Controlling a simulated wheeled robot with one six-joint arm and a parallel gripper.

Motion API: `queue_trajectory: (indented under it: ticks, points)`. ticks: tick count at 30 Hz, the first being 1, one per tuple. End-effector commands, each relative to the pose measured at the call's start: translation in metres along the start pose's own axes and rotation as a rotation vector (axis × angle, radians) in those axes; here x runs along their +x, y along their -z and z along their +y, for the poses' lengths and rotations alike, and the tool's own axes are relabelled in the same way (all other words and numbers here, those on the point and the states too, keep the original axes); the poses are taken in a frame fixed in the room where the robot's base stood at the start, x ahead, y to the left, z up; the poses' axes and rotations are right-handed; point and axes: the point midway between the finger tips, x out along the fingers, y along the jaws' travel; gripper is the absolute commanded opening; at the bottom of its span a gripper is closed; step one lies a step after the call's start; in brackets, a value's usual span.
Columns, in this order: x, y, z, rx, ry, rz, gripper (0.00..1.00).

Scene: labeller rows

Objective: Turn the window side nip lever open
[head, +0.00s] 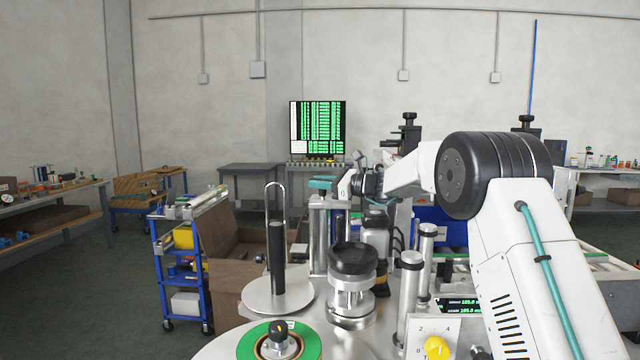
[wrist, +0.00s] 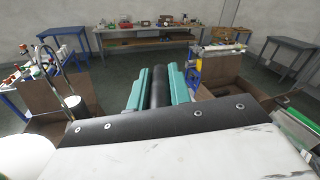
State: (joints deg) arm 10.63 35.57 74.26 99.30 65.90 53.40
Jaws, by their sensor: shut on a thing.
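My gripper (wrist: 159,74) shows in the wrist view as two teal fingers, one on each side of a dark, rod-like handle. It is shut on this handle, which I take to be the nip lever (wrist: 157,88). In the head view my gripper (head: 322,184) is a small teal shape at the top of a silver post (head: 318,240), at the end of my outstretched arm. The lever cannot be made out there; the gripper and wrist hide it. How far the lever is turned cannot be told.
A round plate (head: 258,300) with a black spindle (head: 277,255) and wire loop stands left of the post. A black-topped roller (head: 352,260) and silver columns (head: 410,290) stand close on the right. A yellow knob (head: 437,347) is in front. A blue cart (head: 160,265) is at left.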

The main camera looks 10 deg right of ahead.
Motion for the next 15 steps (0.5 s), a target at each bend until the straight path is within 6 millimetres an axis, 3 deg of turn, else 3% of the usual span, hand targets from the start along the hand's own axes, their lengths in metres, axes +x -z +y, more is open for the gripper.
queue_trajectory:
  ticks: [15]
  points:
    - [-0.0002, -0.0007, 0.0018, -0.001, -0.355, -0.096, 0.0]
